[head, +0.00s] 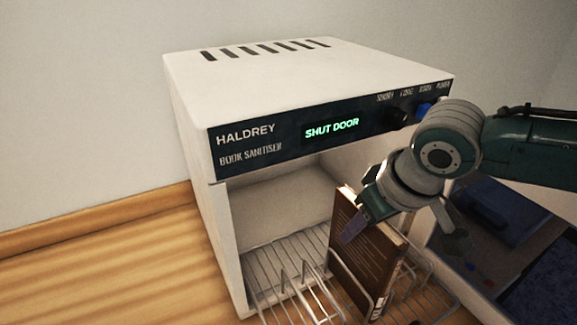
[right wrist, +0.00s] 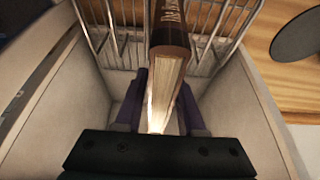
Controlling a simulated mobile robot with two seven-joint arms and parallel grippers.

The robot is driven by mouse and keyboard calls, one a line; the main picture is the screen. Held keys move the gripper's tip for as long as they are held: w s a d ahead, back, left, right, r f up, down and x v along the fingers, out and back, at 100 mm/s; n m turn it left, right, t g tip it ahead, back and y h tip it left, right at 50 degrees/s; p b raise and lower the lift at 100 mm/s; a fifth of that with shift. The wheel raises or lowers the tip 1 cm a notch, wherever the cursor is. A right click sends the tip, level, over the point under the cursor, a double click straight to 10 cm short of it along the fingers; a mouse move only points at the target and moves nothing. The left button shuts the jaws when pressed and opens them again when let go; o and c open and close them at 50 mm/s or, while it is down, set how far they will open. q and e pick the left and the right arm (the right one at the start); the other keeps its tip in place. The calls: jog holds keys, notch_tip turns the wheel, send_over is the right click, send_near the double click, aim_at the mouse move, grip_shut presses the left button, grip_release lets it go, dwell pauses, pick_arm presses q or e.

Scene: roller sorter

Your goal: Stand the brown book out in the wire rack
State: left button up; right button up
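The brown book (head: 365,250) stands upright, slightly tilted in the picture, among the wire dividers of the wire rack (head: 290,285). The rack lies at the floor of the white sanitiser's front opening and reaches forward out of it. My right gripper (head: 405,232) is above the book, its fingers spread, one by the cover and one out to the right. In the right wrist view the book (right wrist: 170,75) runs between the two purple fingers (right wrist: 160,112), page edges facing the camera; contact is not clear. My left gripper is not in view.
The white book sanitiser (head: 300,75) has its front open and its display (head: 332,128) reads "SHUT DOOR". Knobs and a blue button (head: 424,108) sit at its right. A dark blue bin (head: 535,262) is at the right. The wooden surface (head: 110,265) at left is clear.

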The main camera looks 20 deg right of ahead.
jog(key=shift+o, duration=1)
jog(key=p+v, duration=0.2)
jog(key=v, duration=0.9)
jog(key=shift+r, duration=0.45)
jog(key=s+a+f+n+y, duration=0.2)
jog(key=s+a, duration=0.5)
jog(key=a, duration=0.2)
jog(key=s+d+f+m+g+h, duration=0.1)
jog(key=s+d+h, duration=0.1)
jog(key=s, duration=0.7)
jog(key=shift+s+d, duration=0.25)
jog(key=shift+s, duration=0.05)
